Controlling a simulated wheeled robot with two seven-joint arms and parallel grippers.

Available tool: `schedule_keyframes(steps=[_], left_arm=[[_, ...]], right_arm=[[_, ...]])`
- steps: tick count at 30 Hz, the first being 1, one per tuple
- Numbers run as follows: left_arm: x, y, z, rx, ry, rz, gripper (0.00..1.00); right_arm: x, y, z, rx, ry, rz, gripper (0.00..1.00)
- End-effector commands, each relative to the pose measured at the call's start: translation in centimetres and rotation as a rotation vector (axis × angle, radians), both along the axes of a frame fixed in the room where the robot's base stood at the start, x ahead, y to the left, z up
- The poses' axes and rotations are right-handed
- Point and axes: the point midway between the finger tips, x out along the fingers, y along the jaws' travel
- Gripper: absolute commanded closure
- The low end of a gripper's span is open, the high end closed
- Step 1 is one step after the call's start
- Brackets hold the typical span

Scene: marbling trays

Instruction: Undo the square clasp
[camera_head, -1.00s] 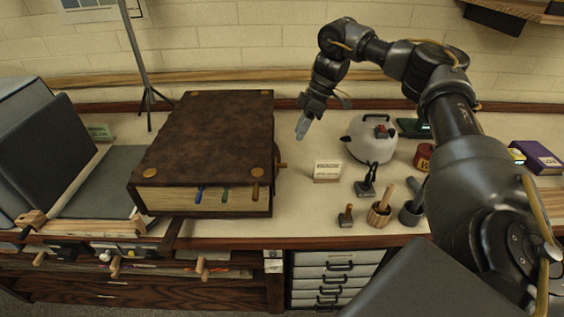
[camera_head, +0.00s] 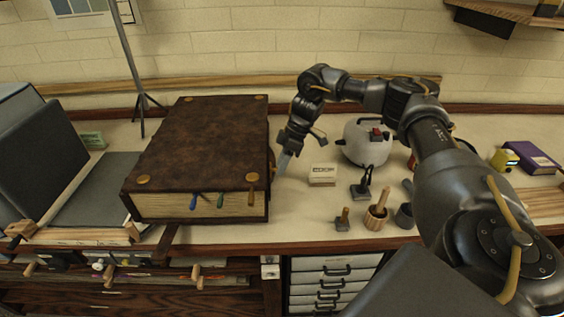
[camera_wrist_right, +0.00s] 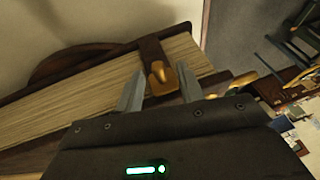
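A large brown leather-bound book (camera_head: 205,140) lies shut on the bench, with brass studs on its cover. On its right side, a brass clasp (camera_head: 272,165) shows beside my right gripper (camera_head: 283,160). In the right wrist view, a dark strap crosses the page edges and ends in a brass clasp (camera_wrist_right: 158,73). My right gripper (camera_wrist_right: 160,90) is open there, its fingertips on either side of this clasp and apart from each other. I cannot tell whether they touch it, nor make out its exact shape. My left gripper is not in view.
A white box (camera_head: 323,174), a white rounded pot (camera_head: 366,142), a wooden cup (camera_head: 376,217) and small tools stand right of the book. Another brass fitting (camera_wrist_right: 243,82) is near the right finger. A grey tray (camera_head: 98,190) lies left.

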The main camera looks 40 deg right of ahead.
Motion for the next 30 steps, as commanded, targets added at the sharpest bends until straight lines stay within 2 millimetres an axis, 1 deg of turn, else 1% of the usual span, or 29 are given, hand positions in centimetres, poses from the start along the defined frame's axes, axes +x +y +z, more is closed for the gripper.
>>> schedule_keyframes(steps=[8, 17, 26, 30], left_arm=[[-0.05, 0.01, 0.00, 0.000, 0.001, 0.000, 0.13], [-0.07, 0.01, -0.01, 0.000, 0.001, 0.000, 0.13], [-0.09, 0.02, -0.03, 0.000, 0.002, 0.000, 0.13], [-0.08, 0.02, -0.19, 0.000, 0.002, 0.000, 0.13]], right_arm=[[0.04, 0.09, -0.18, 0.001, -0.001, 0.000, 0.62], [0.04, 0.09, -0.14, 0.001, -0.001, 0.000, 1.00], [0.01, 0.04, -0.18, 0.002, -0.002, 0.000, 1.00], [-0.24, -0.32, -0.38, 0.024, -0.017, -0.002, 1.00]])
